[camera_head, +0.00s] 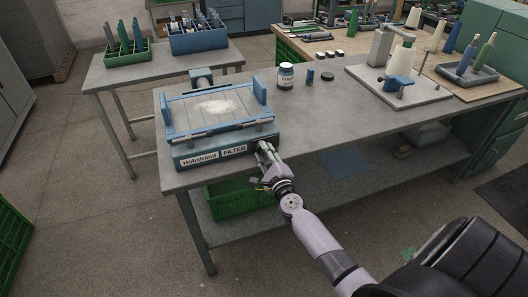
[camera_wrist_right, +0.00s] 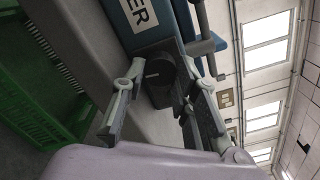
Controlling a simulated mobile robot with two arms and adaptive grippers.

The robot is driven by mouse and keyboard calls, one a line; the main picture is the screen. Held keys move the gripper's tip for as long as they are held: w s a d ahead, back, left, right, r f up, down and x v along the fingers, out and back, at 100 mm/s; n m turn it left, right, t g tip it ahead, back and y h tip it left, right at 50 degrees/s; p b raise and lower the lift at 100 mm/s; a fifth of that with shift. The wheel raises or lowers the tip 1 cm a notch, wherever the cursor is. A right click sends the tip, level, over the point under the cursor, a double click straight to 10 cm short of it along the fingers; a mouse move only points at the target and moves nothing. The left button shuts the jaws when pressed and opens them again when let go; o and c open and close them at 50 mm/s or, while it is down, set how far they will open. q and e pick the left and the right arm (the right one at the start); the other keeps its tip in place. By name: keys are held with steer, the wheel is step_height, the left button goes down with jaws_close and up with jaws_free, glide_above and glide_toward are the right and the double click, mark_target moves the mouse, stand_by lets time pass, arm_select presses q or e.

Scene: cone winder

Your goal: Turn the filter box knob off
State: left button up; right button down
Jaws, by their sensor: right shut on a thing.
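The blue filter box (camera_head: 216,151) sits at the left end of the grey workbench, with a label reading FILTER on its front. White fluff lies on its clear top. My right gripper (camera_head: 266,155) is at the right end of the box's front face. In the right wrist view the black knob (camera_wrist_right: 159,82) sits between the fingers of my right gripper (camera_wrist_right: 160,100), which is shut on it. A short light mark shows on the knob's face. In the head view the gripper mostly hides the knob. My left gripper is not in view.
The grey workbench (camera_head: 330,125) has free room right of the box. A cone winder stand (camera_head: 399,88) is farther right. A green crate (camera_head: 240,197) sits below.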

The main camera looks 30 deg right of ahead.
steer(key=shift+n, duration=0.6)
steer(key=c, duration=1.2)
jaws_free()
steer(key=shift+c, duration=0.2)
